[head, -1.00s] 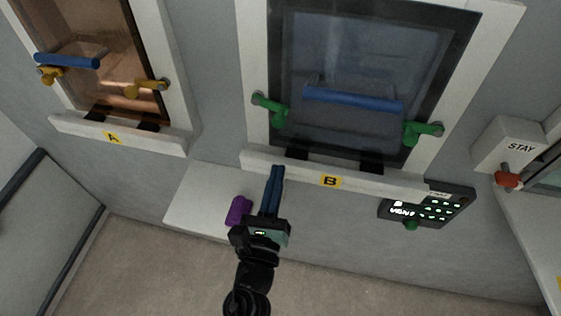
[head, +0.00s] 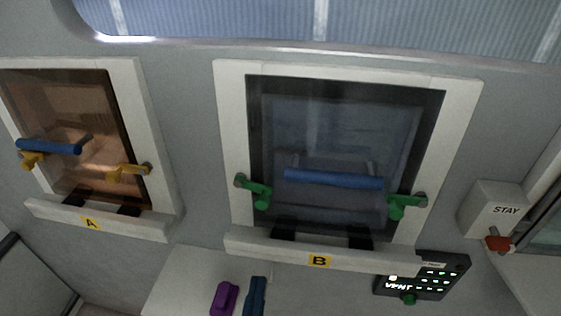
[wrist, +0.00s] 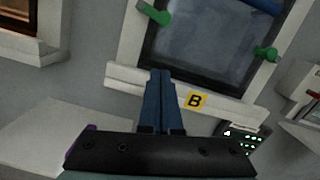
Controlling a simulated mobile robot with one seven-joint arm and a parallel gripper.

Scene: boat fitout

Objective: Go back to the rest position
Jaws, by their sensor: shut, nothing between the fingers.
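My gripper (wrist: 162,102) shows in the wrist view with its two blue fingers together and nothing between them. In the head view only the tips of my gripper (head: 256,290) show at the bottom edge, beside a purple object (head: 224,297) on the pale ledge. The gripper points toward the lower frame of window B (head: 330,150), near the yellow B label (wrist: 196,100). I cannot tell whether it touches the frame.
Window B has a blue handle (head: 333,179) and green latches (head: 254,190). Window A (head: 75,125) has yellow latches (head: 128,170). A lit keypad (head: 424,279) is below right of B.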

